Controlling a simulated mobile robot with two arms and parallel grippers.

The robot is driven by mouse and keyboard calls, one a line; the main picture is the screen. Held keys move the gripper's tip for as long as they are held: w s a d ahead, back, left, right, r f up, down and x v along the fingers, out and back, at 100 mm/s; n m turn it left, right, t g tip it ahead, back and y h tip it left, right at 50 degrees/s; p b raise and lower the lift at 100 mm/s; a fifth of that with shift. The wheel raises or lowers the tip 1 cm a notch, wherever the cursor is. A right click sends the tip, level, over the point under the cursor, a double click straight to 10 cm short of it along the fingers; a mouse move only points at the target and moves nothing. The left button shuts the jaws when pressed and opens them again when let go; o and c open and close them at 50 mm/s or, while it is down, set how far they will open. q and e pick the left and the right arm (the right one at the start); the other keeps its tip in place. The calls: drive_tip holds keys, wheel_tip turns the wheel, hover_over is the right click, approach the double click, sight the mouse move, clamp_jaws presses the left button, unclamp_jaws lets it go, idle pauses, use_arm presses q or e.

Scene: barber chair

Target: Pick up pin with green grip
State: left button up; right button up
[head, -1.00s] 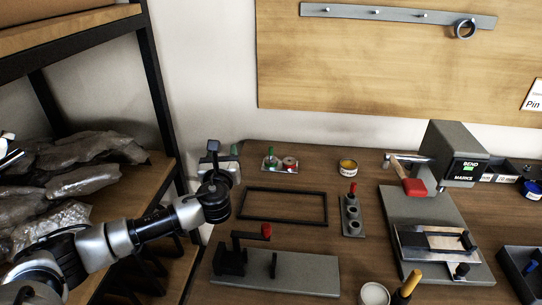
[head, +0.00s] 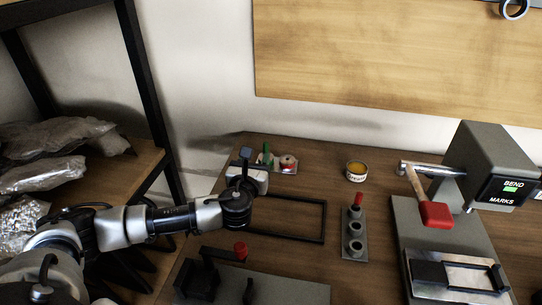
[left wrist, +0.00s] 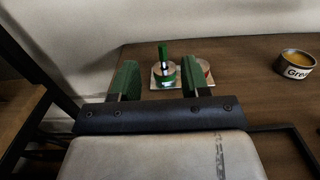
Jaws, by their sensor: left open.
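The pin with the green grip (head: 266,153) stands upright in a small light tray at the back left of the workbench. In the left wrist view the pin (left wrist: 164,57) rises from a round holder, beside a second, reddish round piece (left wrist: 203,69). My left gripper (head: 254,165) is open and empty, just left of and in front of the tray in the head view. In the left wrist view its green-padded fingers (left wrist: 161,78) are spread, with the pin seen between them, beyond the tips. My right gripper is not in view.
A yellow-topped tin (head: 356,171) stands to the right. A black frame (head: 324,224) lies before the tray. A block with a red-topped pin (head: 354,228), a red-headed mallet (head: 434,214) and a grey press (head: 487,160) stand further right. A shelf (head: 147,160) is left.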

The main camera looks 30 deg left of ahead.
use_arm(q)
drive_tip(key=b, duration=0.4)
approach(265, 149)
drive_tip(key=x, duration=0.4)
drive_tip(key=shift+w+f, duration=0.1)
drive_tip(key=shift+w, duration=0.3)
drive_tip(key=x, duration=0.4)
drive_tip(key=shift+w+a+b, duration=0.1)
drive_tip(key=shift+w+b, duration=0.15)
drive_tip(key=shift+b, duration=0.15)
drive_tip(key=shift+w+a, duration=0.1)
drive_tip(key=shift+w, duration=0.15)
clamp_jaws()
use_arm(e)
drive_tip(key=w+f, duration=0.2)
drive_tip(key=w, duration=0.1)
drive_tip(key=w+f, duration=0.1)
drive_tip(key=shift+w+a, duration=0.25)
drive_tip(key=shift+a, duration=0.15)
